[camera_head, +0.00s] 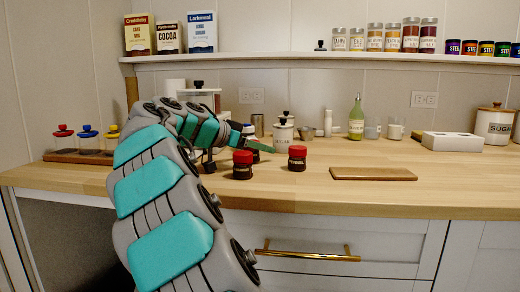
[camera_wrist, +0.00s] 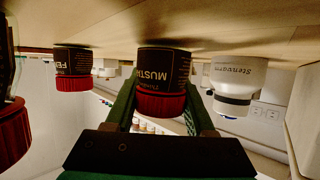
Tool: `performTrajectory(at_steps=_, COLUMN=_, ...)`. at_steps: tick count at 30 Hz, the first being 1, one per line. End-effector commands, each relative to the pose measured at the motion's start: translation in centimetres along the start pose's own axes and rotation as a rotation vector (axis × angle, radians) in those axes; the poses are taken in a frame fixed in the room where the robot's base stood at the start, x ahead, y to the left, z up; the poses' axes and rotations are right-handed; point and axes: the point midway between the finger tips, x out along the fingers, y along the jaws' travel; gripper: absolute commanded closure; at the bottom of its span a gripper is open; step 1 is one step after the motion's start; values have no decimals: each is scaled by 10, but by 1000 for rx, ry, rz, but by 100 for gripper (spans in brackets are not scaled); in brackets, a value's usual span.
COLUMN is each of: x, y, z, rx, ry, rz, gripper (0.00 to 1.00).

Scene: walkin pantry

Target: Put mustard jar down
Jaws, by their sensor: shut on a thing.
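The mustard jar (camera_wrist: 162,68) has a dark label and a red lid. It shows in the wrist view, which is upside down, between the two green fingers of my gripper (camera_wrist: 160,100). The fingers are shut on it around the lid. Its base is at or very close to the wooden counter (camera_wrist: 120,22); I cannot tell if it touches. In the head view my gripper (camera_head: 264,147) reaches right, low over the counter (camera_head: 330,195), and the mustard jar is mostly hidden behind it.
A fennel jar (camera_head: 297,158) with a red lid stands right of my gripper. Another red-lidded jar (camera_head: 242,165) stands just in front. A white canister (camera_head: 284,131) stands close behind. A wooden board (camera_head: 373,174) lies to the right. The counter's front strip is clear.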

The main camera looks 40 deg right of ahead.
Motion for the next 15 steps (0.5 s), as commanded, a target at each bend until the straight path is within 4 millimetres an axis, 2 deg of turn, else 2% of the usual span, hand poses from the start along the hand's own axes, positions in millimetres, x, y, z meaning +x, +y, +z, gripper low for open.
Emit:
performTrajectory(at_steps=1, x=9, y=1, z=18, rx=-27, ry=-21, rz=21, gripper=99)
performTrajectory(at_steps=2, x=9, y=1, z=18, rx=-28, ry=-22, rz=22, gripper=99)
performTrajectory(at_steps=3, x=9, y=1, z=19, rx=-30, ry=-23, rz=24, gripper=44)
performTrajectory(at_steps=10, x=12, y=2, z=23, rx=-37, ry=-26, rz=32, gripper=18)
performTrajectory(at_steps=15, x=14, y=2, z=26, rx=-41, ry=-28, rz=37, gripper=16)
